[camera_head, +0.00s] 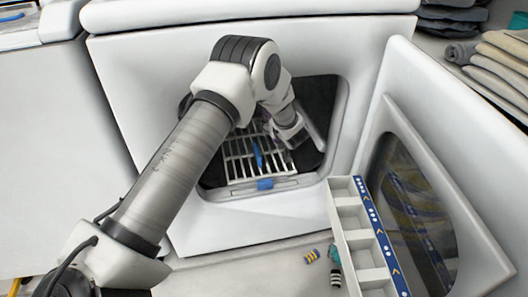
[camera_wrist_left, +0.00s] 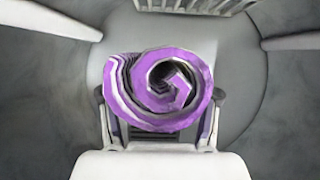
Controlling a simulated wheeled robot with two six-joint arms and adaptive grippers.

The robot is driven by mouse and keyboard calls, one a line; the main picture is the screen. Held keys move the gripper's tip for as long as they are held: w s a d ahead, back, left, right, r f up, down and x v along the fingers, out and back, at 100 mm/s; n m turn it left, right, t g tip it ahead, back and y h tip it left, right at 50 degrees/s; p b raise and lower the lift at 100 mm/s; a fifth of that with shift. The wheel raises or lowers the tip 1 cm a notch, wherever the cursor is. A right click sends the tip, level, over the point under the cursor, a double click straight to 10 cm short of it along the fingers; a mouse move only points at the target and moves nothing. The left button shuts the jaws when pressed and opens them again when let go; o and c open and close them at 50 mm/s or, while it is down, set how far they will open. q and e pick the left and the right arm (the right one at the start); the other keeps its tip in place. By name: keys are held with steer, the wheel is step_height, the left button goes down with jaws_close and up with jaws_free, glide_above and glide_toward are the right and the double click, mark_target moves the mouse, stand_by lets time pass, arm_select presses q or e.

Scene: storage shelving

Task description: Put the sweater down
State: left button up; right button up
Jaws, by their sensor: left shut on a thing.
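The sweater (camera_wrist_left: 150,117) is a purple and white roll with a spiral end, seen in the left wrist view. My left gripper (camera_wrist_left: 159,96) is shut on it, with one finger on each side of the roll. In the head view my left arm reaches into the dark opening of a white machine (camera_head: 215,50), and the left gripper (camera_head: 290,135) is inside that opening. The sweater is mostly hidden there by my arm. My right gripper is not in view.
A slatted grey rack (camera_head: 240,160) with blue parts lies in the opening. The open white door (camera_head: 425,110) stands at the right. A divided white tray (camera_head: 349,215) is in front of it, beside small striped items (camera_head: 312,256). Folded clothes (camera_head: 500,68) are stacked at the far right.

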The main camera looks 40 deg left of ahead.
mark_target(273, 153)
arm_select(q)
step_height(273, 153, down, 10)
steer(key=b, duration=0.4)
steer(key=shift+r, duration=0.35)
steer(key=o, duration=1.3)
steer(key=shift+f, duration=0.2)
steer(key=shift+c, duration=0.2)
steer(key=shift+s, duration=0.1)
steer(key=shift+r, duration=0.2)
steer(key=p+v, duration=0.4)
steer(key=v, duration=0.7)
steer(key=shift+s+d+r+p, duration=0.2)
steer(key=shift+s+p, duration=0.05)
steer(key=shift+p, duration=0.1)
steer(key=shift+s+d, duration=0.1)
